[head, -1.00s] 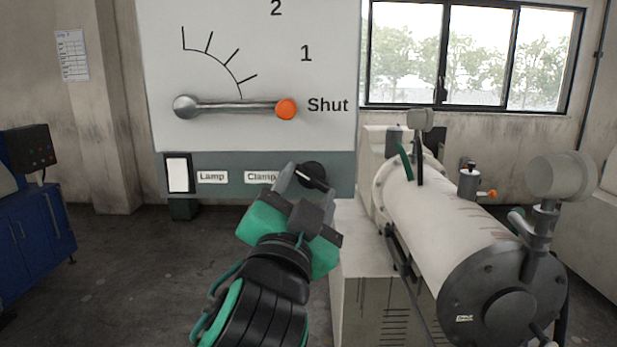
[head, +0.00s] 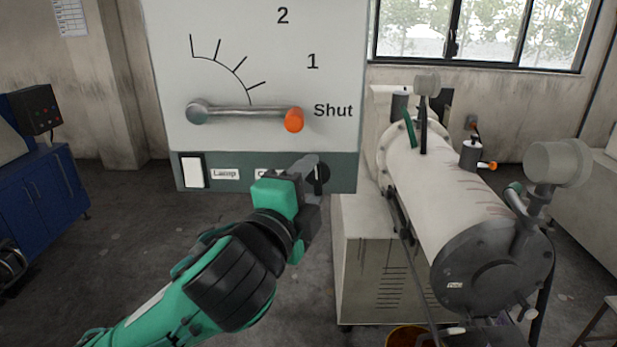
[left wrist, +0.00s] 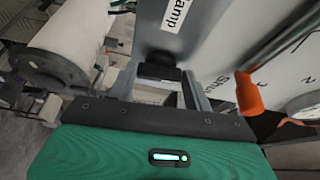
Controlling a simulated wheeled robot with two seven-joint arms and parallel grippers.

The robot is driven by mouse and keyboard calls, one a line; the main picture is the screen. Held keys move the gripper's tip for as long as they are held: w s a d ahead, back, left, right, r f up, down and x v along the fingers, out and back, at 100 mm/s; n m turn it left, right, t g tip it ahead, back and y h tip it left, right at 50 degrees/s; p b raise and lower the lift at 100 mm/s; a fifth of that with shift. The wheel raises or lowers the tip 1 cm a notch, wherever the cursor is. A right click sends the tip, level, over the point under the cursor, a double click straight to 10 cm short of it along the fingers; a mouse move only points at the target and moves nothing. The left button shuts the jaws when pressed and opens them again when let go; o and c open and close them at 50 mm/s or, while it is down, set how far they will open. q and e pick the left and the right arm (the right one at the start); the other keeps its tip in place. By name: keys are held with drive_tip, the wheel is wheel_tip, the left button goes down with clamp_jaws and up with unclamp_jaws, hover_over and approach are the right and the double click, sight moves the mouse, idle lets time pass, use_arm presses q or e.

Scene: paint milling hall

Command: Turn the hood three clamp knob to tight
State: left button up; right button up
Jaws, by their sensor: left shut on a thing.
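The black clamp knob (head: 324,180) sits at the right end of the grey strip along the bottom of the hood panel (head: 260,70). Its grip bar stands about upright in the head view, and my gripper partly covers it. My left gripper (head: 312,174) is shut on the knob, coming from the lower left with its jaws turned over. In the left wrist view the dark knob (left wrist: 158,72) lies between the two grey fingers. The clamp label (head: 264,174) is mostly hidden behind my gripper. My right gripper is in neither view.
Just above the knob is a lever with an orange end (head: 293,120), lying at "Shut"; it shows close to my gripper in the left wrist view (left wrist: 249,95). A white lamp switch (head: 193,170) is at left. A large mill cylinder (head: 445,165) stands right of the panel.

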use_arm(q)
drive_tip(key=shift+m, duration=0.5)
drive_tip(key=shift+g, duration=0.3)
drive_tip(key=o, duration=1)
drive_tip(key=shift+s, duration=0.1)
